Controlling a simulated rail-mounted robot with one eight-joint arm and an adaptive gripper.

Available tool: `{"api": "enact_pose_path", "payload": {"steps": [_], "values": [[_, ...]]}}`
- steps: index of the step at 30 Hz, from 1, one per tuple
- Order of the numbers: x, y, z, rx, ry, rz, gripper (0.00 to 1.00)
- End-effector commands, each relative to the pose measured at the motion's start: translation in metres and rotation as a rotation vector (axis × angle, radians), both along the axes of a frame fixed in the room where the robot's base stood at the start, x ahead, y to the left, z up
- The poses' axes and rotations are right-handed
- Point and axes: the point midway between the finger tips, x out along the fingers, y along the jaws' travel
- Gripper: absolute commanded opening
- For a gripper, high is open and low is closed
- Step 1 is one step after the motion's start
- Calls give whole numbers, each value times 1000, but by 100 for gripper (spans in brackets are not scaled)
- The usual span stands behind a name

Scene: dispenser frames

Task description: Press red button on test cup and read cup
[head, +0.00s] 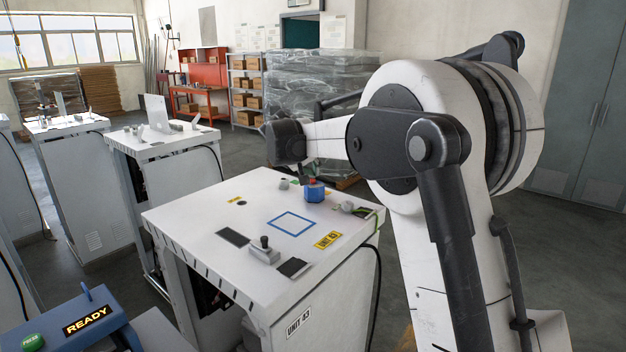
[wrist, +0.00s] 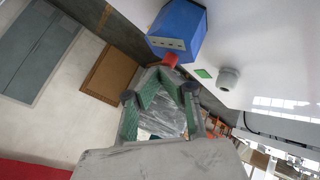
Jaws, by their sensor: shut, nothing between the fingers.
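The test cup (head: 314,193) is a small blue block with a red button (head: 312,181) on top, standing near the back edge of the white unit top. In the wrist view the blue cup (wrist: 178,30) is at top centre, with its red button (wrist: 170,59) facing my fingers. My gripper (wrist: 160,74) is shut and empty, its green-padded fingers pointing at the button. The tips are very close to the button; I cannot tell whether they touch. In the head view my fingers are not clear behind the wrist. No reading is legible on the cup.
The white unit top (head: 205,218) carries a blue square outline (head: 290,224), a grey block with a black knob (head: 264,250), dark pads and small grey knobs. A blue device with a lit READY display (head: 86,320) and a green button stands at lower left.

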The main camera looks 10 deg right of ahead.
Motion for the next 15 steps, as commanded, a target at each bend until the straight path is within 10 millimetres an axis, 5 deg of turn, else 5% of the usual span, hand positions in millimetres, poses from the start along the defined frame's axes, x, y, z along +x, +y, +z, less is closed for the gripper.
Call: {"api": "enact_pose_path", "payload": {"steps": [15], "values": [[0,0,-5,0,0,0,0]]}}
